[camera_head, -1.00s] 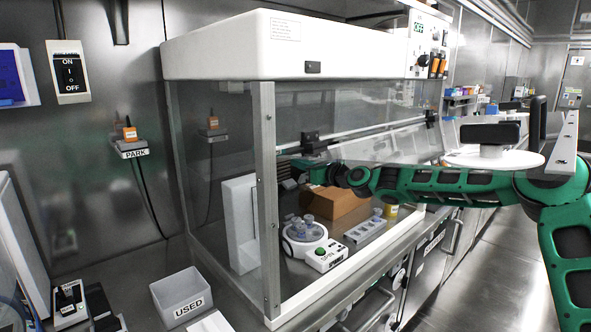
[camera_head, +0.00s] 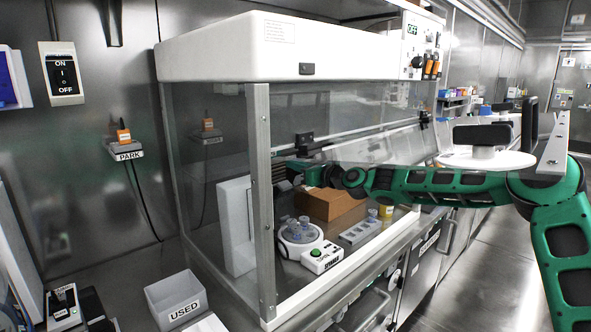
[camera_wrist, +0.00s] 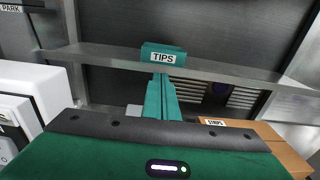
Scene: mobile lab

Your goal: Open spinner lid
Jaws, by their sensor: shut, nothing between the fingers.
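The spinner (camera_head: 300,237) is a small white round device with a front control block marked SPINNER and a green button. It stands inside the glass-walled hood (camera_head: 261,200), seen in the head view. Several bluish, clear-looking pieces stick up from its top; I cannot tell the lid's state. My gripper (camera_head: 287,175) is inside the hood, above and behind the spinner, partly hidden by the hood's front post. In the wrist view its teal fingers (camera_wrist: 163,97) are together and empty. The spinner is not seen in that view.
A brown box (camera_head: 333,204) stands behind the spinner. A grey rack (camera_head: 359,232) and a yellow-lidded jar (camera_head: 386,211) are to its right, and a white block (camera_head: 236,226) to its left. A TIPS label (camera_wrist: 163,58) shows beyond my fingers. A USED bin (camera_head: 178,299) sits outside.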

